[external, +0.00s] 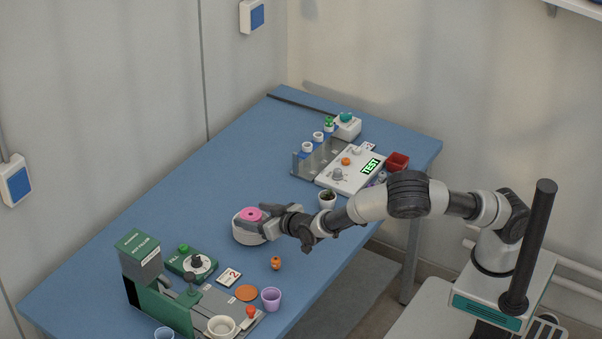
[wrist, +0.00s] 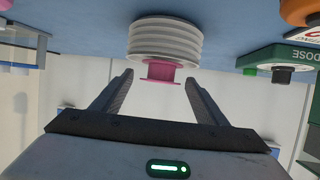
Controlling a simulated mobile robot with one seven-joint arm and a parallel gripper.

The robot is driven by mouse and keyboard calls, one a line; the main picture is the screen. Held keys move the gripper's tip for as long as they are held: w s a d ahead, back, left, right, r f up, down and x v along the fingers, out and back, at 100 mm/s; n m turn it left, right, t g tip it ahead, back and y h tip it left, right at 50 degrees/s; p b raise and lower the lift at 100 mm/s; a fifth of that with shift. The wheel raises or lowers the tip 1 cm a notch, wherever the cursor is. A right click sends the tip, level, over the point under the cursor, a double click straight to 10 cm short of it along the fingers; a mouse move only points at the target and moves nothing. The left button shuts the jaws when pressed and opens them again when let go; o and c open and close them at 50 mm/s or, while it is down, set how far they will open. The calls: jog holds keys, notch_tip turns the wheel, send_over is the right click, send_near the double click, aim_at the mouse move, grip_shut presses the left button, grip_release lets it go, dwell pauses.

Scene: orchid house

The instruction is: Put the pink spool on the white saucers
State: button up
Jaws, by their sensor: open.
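The pink spool (external: 251,214) sits on top of the stack of white saucers (external: 247,233) near the middle of the blue table. In the wrist view, which is upside down, the spool (wrist: 160,71) touches the ribbed stack of saucers (wrist: 165,40). My gripper (external: 268,219) is beside the spool on its right in the external view. In the wrist view my gripper (wrist: 159,76) is open, with one finger to each side of the spool and a gap on both sides. How far the fingertips reach past the spool is hard to tell.
A small potted plant (external: 327,200) stands close to my arm. A white panel reading TEST (external: 351,170) and a vial rack (external: 318,155) are behind. A green machine (external: 160,290), an orange figure (external: 276,263) and a purple cup (external: 271,298) are in front. The table's left part is clear.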

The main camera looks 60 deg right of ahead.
jog(key=p+v, duration=0.1)
jog(key=v, duration=1)
jog(key=s+d+r+g+y, duration=0.6)
jog(key=s+d+r, duration=0.4)
jog(key=s+r, duration=0.4)
jog(key=s+d+r+n+g+h, duration=0.1)
jog(key=s+d+r, duration=0.1)
jog(key=s+d, duration=0.3)
jog(key=s+d+r+n+h, duration=0.1)
jog(key=s+d, duration=0.5)
jog(key=s, duration=0.7)
jog(key=shift+d+r+g+h, duration=0.15)
jog(key=shift+r+g+h, duration=0.25)
jog(key=shift+r+h, duration=0.3)
